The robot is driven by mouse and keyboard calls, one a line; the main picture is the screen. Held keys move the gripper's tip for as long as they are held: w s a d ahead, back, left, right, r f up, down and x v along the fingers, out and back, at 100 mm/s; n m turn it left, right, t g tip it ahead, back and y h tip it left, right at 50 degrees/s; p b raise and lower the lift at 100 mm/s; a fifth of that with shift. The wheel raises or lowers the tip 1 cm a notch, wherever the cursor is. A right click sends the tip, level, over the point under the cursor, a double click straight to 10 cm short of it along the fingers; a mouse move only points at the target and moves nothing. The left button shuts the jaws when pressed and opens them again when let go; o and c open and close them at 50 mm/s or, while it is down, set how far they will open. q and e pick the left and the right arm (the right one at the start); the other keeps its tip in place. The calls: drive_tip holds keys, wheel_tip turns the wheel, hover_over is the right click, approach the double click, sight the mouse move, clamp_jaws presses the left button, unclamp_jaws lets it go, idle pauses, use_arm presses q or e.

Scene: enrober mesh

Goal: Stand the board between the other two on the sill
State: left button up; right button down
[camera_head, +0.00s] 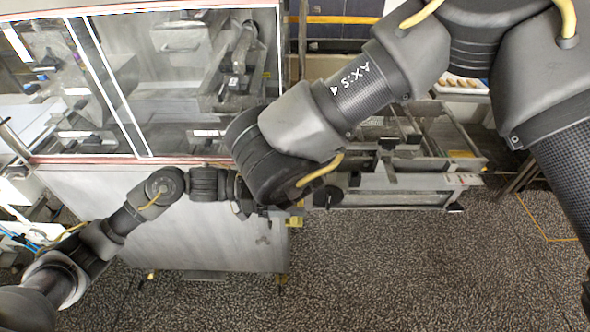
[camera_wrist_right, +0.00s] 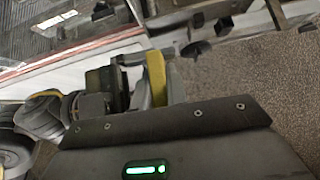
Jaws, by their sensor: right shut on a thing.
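My right gripper (camera_wrist_right: 155,88) shows in its wrist view, shut around a narrow yellow piece (camera_wrist_right: 156,72). I cannot tell whether this piece is the board. A yellow patch (camera_head: 295,215) shows below my right wrist in the head view, where that arm hides most of the hand. My left gripper (camera_head: 240,206) is close by on the left, at the machine's front. Its fingers are hidden or too dark to read. It also shows as a dark shape in the wrist view (camera_wrist_right: 105,85). I cannot make out the other two boards or a clear sill.
A glazed machine (camera_head: 180,80) with a red-edged lower frame stands at the left, above a pale cabinet front (camera_head: 200,235). A metal conveyor frame (camera_head: 400,182) extends to the right behind my right arm. The speckled floor (camera_head: 400,270) in front is clear.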

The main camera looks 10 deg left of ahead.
use_arm(q)
drive_tip(key=shift+a, duration=0.1)
drive_tip(key=a, duration=1.2)
drive_tip(key=shift+s, duration=0.45)
